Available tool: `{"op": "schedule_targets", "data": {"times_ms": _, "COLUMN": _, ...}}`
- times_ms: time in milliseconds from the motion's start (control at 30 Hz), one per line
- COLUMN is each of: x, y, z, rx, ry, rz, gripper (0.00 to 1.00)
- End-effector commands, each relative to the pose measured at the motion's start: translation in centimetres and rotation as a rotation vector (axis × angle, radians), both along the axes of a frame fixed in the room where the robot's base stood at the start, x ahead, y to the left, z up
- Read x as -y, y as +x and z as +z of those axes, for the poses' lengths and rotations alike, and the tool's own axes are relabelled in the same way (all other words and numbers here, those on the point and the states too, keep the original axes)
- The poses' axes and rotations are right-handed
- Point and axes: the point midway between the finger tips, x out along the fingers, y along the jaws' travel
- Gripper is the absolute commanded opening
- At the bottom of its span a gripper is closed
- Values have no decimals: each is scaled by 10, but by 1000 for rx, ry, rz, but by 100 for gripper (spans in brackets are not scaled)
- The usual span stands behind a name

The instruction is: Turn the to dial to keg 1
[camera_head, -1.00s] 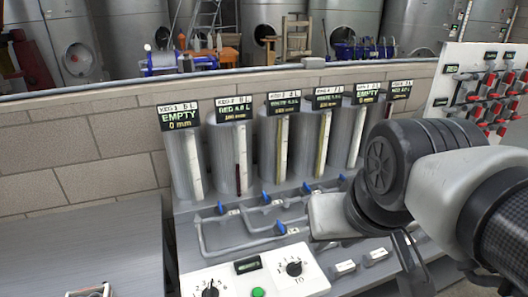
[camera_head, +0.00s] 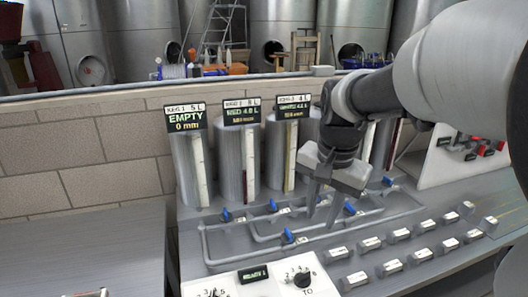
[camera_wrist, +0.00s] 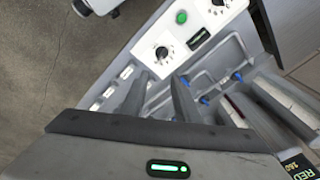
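The TO dial (camera_head: 302,279) is a black knob on a white panel (camera_head: 270,289), at the bottom of the head view. Numbers ring it; which one its pointer marks is too small to tell. In the wrist view the TO dial (camera_wrist: 162,52) lies just beyond the fingers. A second dial (camera_head: 213,293) sits at the panel's left, cut off by the frame edge; it also shows in the wrist view (camera_wrist: 218,3). My gripper (camera_head: 322,207) is open and empty above the pipes, behind and right of the TO dial, fingers pointing down. Its two fingers (camera_wrist: 157,88) are apart.
Pipes with blue valve handles (camera_head: 288,236) run between the panel and the grey kegs (camera_head: 235,160). Keg 1's sign (camera_head: 186,117) reads EMPTY, 0 mm. Several white-labelled blocks (camera_head: 370,243) stand right of the panel.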

Motion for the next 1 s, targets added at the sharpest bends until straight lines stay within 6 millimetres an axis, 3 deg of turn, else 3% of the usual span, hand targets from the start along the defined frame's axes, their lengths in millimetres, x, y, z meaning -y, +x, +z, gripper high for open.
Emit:
{"op": "schedule_targets", "data": {"times_ms": 33, "x": 0, "y": 17, "z": -26, "rx": -40, "ry": 8, "rz": -58, "gripper": 28}}
{"op": "schedule_targets", "data": {"times_ms": 100, "x": 1, "y": 35, "z": -48, "rx": -79, "ry": 16, "rz": -141, "gripper": 28}}
{"op": "schedule_targets", "data": {"times_ms": 333, "x": 2, "y": 75, "z": -104, "rx": -165, "ry": 21, "rz": -334, "gripper": 28}}
{"op": "schedule_targets", "data": {"times_ms": 667, "x": 2, "y": 82, "z": -136, "rx": -185, "ry": 19, "rz": -382, "gripper": 28}}
{"op": "schedule_targets", "data": {"times_ms": 1000, "x": 2, "y": 81, "z": -209, "rx": -186, "ry": 19, "rz": -381, "gripper": 28}}
